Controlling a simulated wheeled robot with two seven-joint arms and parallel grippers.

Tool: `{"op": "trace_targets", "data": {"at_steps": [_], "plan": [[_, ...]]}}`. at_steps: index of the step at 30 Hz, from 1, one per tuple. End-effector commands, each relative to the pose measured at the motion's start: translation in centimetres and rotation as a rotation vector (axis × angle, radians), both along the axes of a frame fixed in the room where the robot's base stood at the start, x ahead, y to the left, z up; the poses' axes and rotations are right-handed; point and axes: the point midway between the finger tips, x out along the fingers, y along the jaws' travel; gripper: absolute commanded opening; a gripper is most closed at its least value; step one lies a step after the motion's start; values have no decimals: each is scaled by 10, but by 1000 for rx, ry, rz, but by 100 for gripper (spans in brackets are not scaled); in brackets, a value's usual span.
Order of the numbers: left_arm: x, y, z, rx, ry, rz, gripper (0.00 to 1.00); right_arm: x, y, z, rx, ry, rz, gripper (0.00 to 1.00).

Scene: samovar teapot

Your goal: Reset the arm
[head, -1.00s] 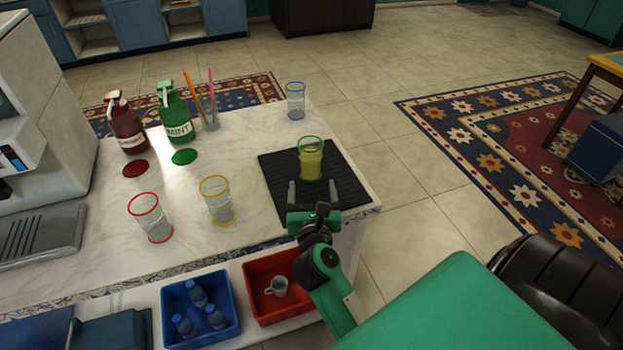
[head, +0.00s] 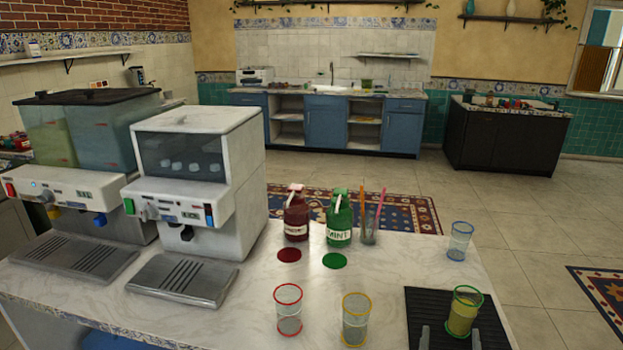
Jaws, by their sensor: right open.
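My right gripper (head: 450,339) shows only as two grey fingertips at the bottom edge, over the black ribbed mat (head: 420,305). The fingers are apart with nothing between them. A green-rimmed glass (head: 463,314) with yellow liquid stands upright on the mat, just beyond the fingertips. The rest of the right arm is below the picture. My left gripper is not in view.
A red-rimmed glass (head: 289,312), a yellow-rimmed glass (head: 355,322) and a blue-rimmed glass (head: 459,241) stand on the marble counter (head: 230,320). Red (head: 297,217) and green (head: 340,220) bottles and a glass of straws (head: 369,232) stand behind. Drink machines (head: 200,180) fill the left.

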Motion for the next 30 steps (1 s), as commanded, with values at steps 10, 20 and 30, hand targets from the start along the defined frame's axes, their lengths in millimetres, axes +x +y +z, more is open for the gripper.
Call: {"op": "trace_targets", "data": {"at_steps": [10, 20, 30], "plan": [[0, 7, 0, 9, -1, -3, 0, -30, 109, 16, -1026, 7, 361, 72], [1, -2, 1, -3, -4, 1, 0, -90, 155, -82, -1928, 171, 784, 72], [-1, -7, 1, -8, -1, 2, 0, -168, 99, -169, -2513, 462, 1290, 72]]}}
